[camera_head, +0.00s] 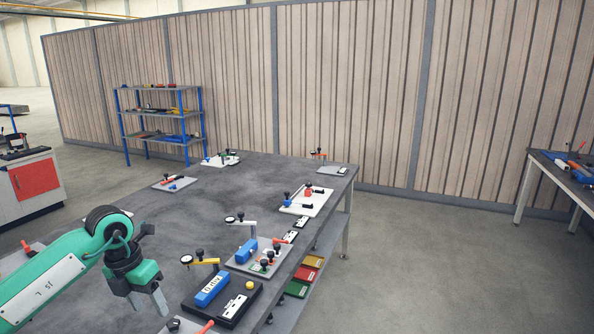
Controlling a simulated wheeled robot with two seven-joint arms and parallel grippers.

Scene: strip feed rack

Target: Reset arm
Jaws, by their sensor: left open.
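My left arm comes in from the lower left, green with a black wrist. Its left gripper (150,303) is open and empty, with its grey fingers pointing down over the near left part of the grey table (160,215). It is apart from the fixtures on the table. My right gripper is not in view.
Beyond stand a grey plate with a blue block (245,251) and a white plate (318,206) with small parts. Red and green bins (297,289) sit on the shelf under the table. A blue-framed shelf rack (121,127) stands behind. The table's middle is mostly clear.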

